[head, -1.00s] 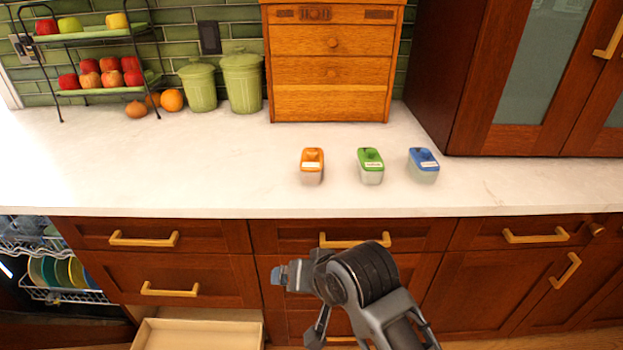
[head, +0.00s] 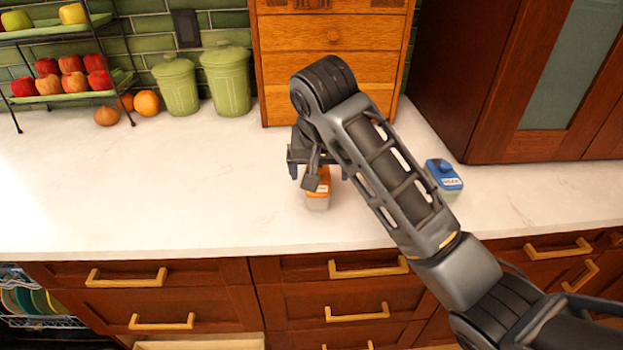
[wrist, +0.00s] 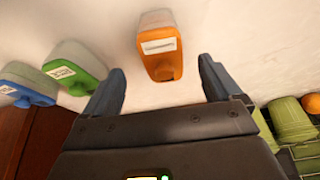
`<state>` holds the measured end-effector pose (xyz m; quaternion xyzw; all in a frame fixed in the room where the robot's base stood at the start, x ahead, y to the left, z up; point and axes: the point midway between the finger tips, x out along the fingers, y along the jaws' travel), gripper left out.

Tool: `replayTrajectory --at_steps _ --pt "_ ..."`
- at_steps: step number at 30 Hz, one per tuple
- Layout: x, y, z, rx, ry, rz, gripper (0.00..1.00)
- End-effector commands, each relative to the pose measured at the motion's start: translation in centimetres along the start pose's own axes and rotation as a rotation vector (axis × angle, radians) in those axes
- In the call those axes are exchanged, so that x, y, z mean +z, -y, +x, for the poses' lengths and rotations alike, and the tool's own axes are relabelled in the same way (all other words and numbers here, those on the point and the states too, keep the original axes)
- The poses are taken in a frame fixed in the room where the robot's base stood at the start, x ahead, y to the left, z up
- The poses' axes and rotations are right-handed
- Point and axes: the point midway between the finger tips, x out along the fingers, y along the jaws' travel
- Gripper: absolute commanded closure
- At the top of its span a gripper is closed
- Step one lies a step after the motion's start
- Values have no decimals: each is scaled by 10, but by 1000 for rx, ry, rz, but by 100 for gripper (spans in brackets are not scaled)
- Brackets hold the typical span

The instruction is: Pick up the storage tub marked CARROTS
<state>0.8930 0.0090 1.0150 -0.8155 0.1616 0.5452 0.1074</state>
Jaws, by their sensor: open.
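Three small storage tubs with pale bodies and coloured lids stand on the counter; their label words are too small to read. The orange-lidded tub (head: 318,199) is below my gripper (head: 319,174) in the head view, partly covered by it. In the wrist view the orange-lidded tub (wrist: 160,48) lies ahead, between the lines of the open, empty fingers (wrist: 162,80). The green-lidded tub (wrist: 78,66) is left of it in the wrist view and hidden behind my arm in the head view. The blue-lidded tub (head: 446,176) stands right of my arm.
A wooden drawer chest (head: 330,80) stands behind the orange-lidded tub. Green canisters (head: 226,80), loose fruit (head: 147,102) and a fruit rack (head: 75,98) are at the back left. A dark cabinet (head: 490,90) stands right. The counter's left part (head: 150,190) is clear.

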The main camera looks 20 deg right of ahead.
Motion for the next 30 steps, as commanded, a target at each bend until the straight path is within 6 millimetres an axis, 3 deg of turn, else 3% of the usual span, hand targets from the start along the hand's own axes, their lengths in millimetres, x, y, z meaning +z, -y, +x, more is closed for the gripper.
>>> replayTrajectory --at_steps 18,27,30 --pt "-4 3 70 0 1 -1 9" --pt "-4 3 75 -1 0 0 9" --pt "-4 3 75 -1 0 0 18"
